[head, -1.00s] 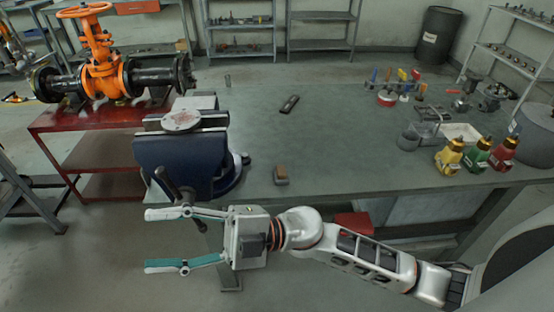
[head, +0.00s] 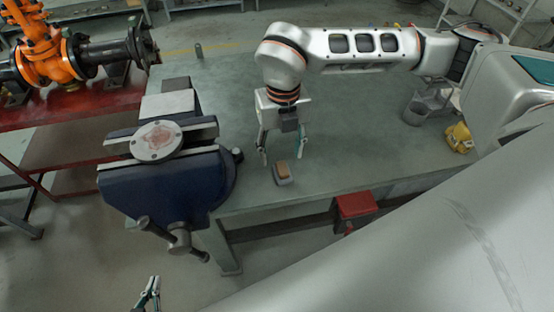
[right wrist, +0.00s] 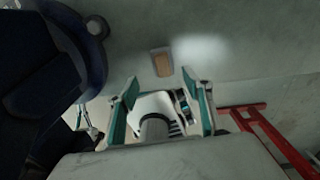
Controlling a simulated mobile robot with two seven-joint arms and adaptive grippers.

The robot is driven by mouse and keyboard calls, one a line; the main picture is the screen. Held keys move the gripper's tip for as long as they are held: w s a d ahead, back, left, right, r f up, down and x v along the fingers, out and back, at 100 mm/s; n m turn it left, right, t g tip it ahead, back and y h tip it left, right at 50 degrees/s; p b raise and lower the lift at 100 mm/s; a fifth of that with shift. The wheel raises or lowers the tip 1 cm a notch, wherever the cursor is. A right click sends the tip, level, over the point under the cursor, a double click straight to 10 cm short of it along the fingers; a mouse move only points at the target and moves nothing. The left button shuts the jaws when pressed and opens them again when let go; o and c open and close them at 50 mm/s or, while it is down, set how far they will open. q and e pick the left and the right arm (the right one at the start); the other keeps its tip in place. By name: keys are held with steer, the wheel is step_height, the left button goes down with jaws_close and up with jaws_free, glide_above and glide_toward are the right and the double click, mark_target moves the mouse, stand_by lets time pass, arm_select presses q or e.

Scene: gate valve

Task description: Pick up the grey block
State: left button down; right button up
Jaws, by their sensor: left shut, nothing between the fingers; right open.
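The grey block (head: 283,180), small with a brown top, lies on the workbench near its front edge, to the right of the vise. It also shows in the right wrist view (right wrist: 162,63), just beyond the fingertips. My right gripper (head: 282,157) points down over the block in the head view. Its fingers are open with nothing held, and the block looks apart from them. My left gripper (head: 154,279) is shut and empty at the bottom of the head view, below the vise and in front of the bench.
A blue vise (head: 165,178) with a round flange (head: 156,141) on top stands left of the block. The grey bench (head: 350,165) is clear around the block. A red box (head: 355,207) sits below the bench edge. An orange valve (head: 45,55) stands at the far left.

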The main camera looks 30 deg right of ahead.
mark_target(283, 170)
steer(key=shift+w+d, duration=0.2)
steer(key=shift+d, duration=0.1)
steer(key=f, duration=0.5)
steer(key=s+f+p, duration=0.1)
steer(key=f, duration=0.1)
steer(key=shift+a+f, duration=0.15)
steer(key=shift+f, duration=0.1)
steer(key=c, duration=1.2)
